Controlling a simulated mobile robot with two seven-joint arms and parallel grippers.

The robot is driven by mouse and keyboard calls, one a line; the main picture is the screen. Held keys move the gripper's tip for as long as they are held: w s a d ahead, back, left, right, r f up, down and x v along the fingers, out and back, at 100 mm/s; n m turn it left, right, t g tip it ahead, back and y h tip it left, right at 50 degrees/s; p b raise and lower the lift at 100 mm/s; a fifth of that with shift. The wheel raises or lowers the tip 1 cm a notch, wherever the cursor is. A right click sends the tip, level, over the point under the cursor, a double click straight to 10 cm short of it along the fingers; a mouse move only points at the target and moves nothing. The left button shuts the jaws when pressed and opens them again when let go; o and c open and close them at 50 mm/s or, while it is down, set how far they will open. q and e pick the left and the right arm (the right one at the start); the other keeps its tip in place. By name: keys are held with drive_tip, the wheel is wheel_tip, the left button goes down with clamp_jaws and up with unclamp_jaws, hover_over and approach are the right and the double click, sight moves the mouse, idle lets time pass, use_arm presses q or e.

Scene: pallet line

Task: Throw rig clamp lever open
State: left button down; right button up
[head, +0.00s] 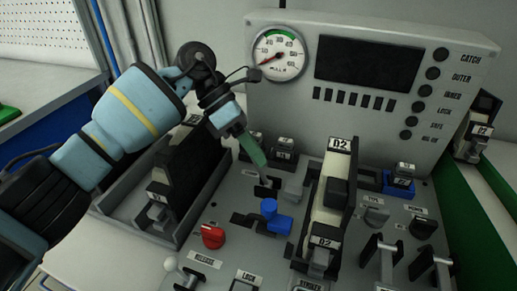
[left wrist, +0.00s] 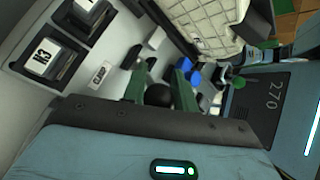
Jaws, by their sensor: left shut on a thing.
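My left gripper (head: 255,156) reaches down from the upper left, its green fingers over the middle of the grey console. In the left wrist view, the green fingers (left wrist: 160,84) are shut on a round black knob (left wrist: 158,95) beside a label reading CLAMP (left wrist: 100,76). I take this knob for the end of the clamp lever. In the head view the fingers hide the knob, and a short metal stem (head: 265,181) shows just below them. My right gripper is in neither view.
A pale part marked 02 (head: 328,205) stands upright right of the gripper. A blue knob (head: 269,208) and a red knob (head: 212,236) sit nearer. A gauge panel (head: 400,110) rises behind. A dark part (head: 185,165) stands in a tray at left.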

use_arm(q)
drive_tip(key=shift+w+a+f, duration=0.1)
drive_tip(key=shift+a+f, duration=0.2)
drive_tip(key=shift+a, duration=0.15)
drive_tip(key=c, duration=1.1)
unclamp_jaws()
drive_tip(key=shift+a, duration=0.15)
drive_tip(key=shift+r, duration=0.15)
drive_tip(key=shift+d, duration=0.2)
drive_tip(key=shift+r, duration=0.1)
drive_tip(key=v, duration=0.7)
drive_tip(key=shift+a+r+b, duration=0.2)
drive_tip(key=shift+a+b, duration=0.05)
drive_tip(key=shift+b, duration=0.05)
